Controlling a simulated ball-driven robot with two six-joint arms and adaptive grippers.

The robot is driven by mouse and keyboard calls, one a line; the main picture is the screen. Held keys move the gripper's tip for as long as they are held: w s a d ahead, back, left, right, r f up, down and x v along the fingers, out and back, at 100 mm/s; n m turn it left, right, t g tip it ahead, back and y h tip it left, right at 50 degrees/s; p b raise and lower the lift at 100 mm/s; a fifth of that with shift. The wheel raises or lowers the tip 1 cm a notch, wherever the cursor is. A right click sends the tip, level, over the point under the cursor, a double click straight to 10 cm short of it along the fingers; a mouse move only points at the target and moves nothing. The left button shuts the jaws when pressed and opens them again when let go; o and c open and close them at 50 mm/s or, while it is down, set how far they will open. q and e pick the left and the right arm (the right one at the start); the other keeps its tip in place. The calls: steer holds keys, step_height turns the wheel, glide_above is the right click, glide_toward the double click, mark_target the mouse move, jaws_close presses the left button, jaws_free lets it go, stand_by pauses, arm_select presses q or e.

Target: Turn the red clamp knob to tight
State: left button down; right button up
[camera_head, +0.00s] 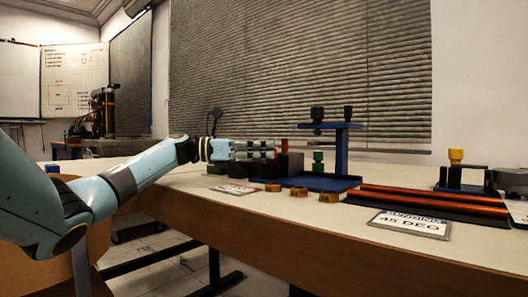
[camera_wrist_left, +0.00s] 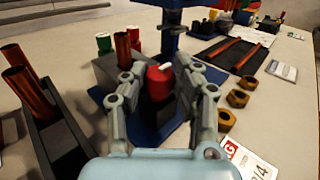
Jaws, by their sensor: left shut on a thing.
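In the left wrist view the red clamp knob (camera_wrist_left: 159,82) stands upright on a dark base, with a white mark on its top. My left gripper (camera_wrist_left: 157,72) has one finger on each side of the knob and is shut on it. In the head view my left gripper (camera_head: 270,151) reaches in from the left, low over the table beside the blue stand (camera_head: 341,150). The knob is hard to make out there behind the fingers. My right gripper is in neither view.
Several brass nuts (camera_wrist_left: 237,98) lie to the right. A dark tray (camera_head: 430,205) with copper rods and a "45 DEG" plate (camera_head: 410,224) lie further right. The table's front edge is near.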

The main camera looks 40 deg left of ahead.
arm_select(q)
steer(key=shift+a, duration=0.1)
stand_by(0.6)
steer(key=c, duration=1.2)
jaws_free()
steer(key=shift+c, duration=0.2)
steer(key=v, duration=0.7)
steer(key=shift+s+a, duration=0.2)
steer(key=shift+a, duration=0.05)
